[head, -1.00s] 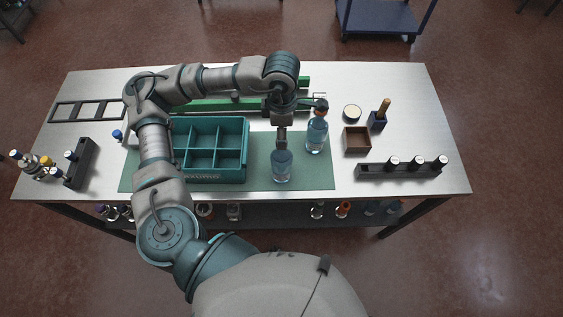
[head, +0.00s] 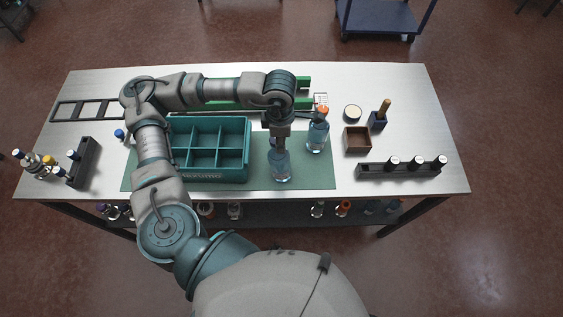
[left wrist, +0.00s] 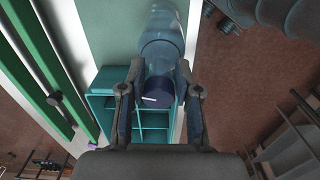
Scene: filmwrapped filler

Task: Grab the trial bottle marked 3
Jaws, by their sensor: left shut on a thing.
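In the head view a clear blue bottle (head: 280,166) stands at the front of the green mat (head: 318,174). My left gripper (head: 281,141) is above it, shut on its top. The left wrist view shows the bottle (left wrist: 162,48) with its dark blue cap (left wrist: 158,93) between the two fingers (left wrist: 160,88). A second blue bottle (head: 317,138) with an orange cap stands just right of the gripper. Another bluish bottle is partly hidden behind the gripper. I cannot read a number on any bottle. My right gripper is not in view.
A teal divided crate (head: 247,165) stands left of the bottles. To the right are a small brown box (head: 357,139), a round lidded jar (head: 352,113), a brush holder (head: 377,121) and a dark rack (head: 400,171). Another rack (head: 83,160) is far left.

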